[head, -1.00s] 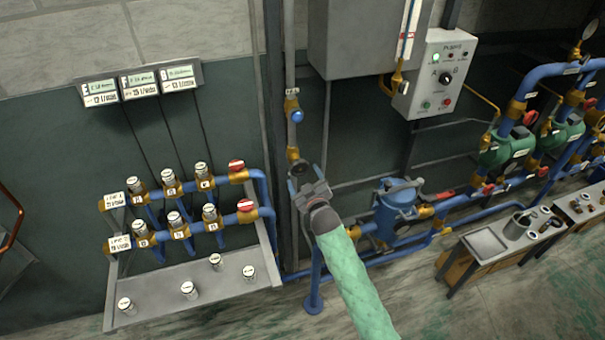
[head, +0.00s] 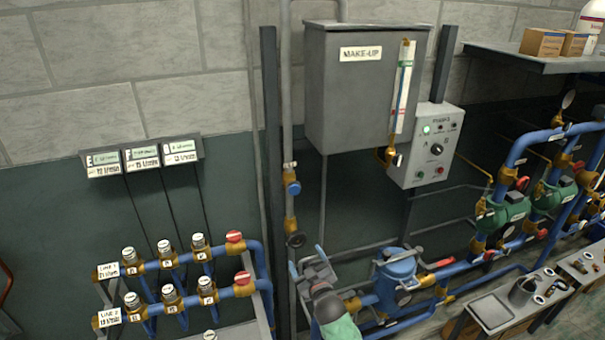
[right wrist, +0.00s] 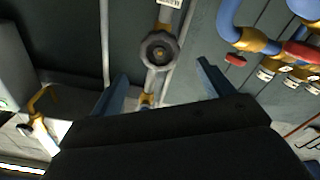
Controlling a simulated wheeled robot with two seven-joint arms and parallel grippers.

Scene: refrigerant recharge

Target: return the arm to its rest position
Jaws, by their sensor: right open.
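My right gripper (head: 309,262) is at the lower middle of the head view, with my green-sleeved arm below it. Its two fingers are spread and nothing is between them. In the right wrist view its fingers (right wrist: 160,88) stand wide apart. A dark round handwheel (right wrist: 159,51) on the vertical pipe shows beyond and between them, apart from the fingers. The handwheel also shows in the head view (head: 295,240), just above the gripper. My left gripper is not in view.
The blue strainer pot (head: 396,268) stands close right of my gripper. The valve manifold (head: 170,275) is to the left. The grey MAKE-UP tank (head: 350,95) and pump panel (head: 432,147) hang above. A bench (head: 492,311) is at lower right.

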